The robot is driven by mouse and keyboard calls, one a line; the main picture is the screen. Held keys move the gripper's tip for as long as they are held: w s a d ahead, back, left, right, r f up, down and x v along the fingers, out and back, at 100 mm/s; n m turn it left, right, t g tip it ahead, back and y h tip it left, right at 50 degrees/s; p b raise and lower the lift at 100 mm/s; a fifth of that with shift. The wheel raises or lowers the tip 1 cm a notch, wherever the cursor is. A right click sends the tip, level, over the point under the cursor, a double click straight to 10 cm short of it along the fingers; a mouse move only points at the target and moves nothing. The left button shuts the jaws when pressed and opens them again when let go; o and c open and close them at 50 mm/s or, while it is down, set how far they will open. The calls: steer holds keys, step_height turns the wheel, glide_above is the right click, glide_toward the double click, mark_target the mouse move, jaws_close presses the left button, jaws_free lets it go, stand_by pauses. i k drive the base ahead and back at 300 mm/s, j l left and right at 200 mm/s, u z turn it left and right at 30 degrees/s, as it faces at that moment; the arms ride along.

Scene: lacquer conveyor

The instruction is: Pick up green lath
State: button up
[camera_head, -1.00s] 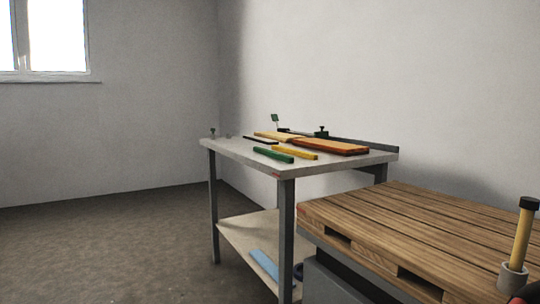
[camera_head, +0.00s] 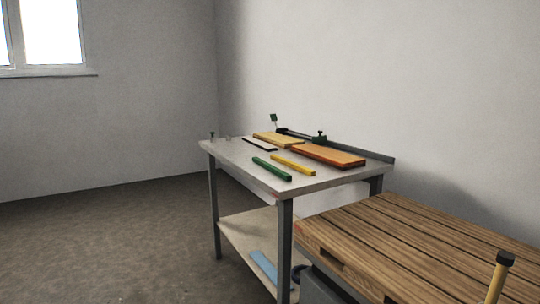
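The green lath (camera_head: 272,169) lies flat on the workbench top (camera_head: 236,158), near its front edge. A yellow lath (camera_head: 293,164) lies beside it to the right, roughly parallel, with a gap between them. My gripper does not show in this view.
An orange-brown board (camera_head: 328,155), a pale yellow board (camera_head: 277,139) and a dark thin strip (camera_head: 259,144) lie behind the laths. A wooden pallet (camera_head: 420,248) stands at the right front, with a black-capped yellow post (camera_head: 499,276). The lower shelf holds a blue piece (camera_head: 264,266). Floor at left is clear.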

mark_target(287, 177)
steer(key=i+j, duration=0.25)
steer(key=i, duration=0.15)
steer(key=i+j+z, duration=0.1)
steer(key=i+j, duration=0.15)
steer(key=i, duration=0.15)
